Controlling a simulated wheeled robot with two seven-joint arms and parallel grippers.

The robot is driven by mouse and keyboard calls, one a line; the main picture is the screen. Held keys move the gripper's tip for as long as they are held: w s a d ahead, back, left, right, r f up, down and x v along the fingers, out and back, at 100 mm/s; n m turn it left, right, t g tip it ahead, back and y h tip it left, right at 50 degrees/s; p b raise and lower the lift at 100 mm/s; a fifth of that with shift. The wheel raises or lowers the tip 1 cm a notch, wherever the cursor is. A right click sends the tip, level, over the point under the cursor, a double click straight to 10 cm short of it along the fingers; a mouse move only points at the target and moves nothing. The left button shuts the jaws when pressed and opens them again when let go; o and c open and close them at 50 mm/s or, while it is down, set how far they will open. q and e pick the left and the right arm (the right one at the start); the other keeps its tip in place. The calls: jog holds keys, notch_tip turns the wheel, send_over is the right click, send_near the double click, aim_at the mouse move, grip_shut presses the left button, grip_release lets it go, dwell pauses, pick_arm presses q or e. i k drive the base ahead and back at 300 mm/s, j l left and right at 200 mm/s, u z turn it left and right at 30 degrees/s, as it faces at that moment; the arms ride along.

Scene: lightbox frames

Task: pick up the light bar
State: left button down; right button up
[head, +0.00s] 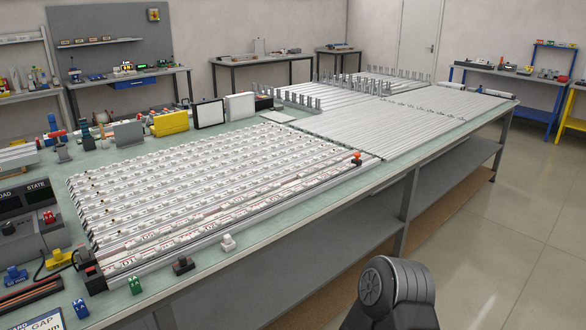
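Several long white light bars (190,180) lie side by side on the large table, with rows of small markings along them. I cannot tell which one is the light bar of the task. The nearest bar lies along the front edge between a black and red block (92,278) at the left and a small orange-topped piece (357,158) at the right. Neither gripper shows. A dark rounded link of my own arm is at the bottom, right of the middle, apart from the bars.
The table (290,214) has a narrow bare front strip holding a black block (182,265), a white block (228,242) and a green tag (135,285). Grey profiles (390,125) cover its far part. A yellow block (170,123) stands behind the bars. The floor at right is clear.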

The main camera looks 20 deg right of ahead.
aim_at(326, 164)
jog(key=i+l+u, duration=0.15)
jog(key=l+u, duration=0.9)
jog(key=l, duration=1.05)
jog(key=l+u, duration=0.15)
jog(key=l, duration=1)
jog(key=k+l+u, duration=0.1)
jog(key=l, duration=1.1)
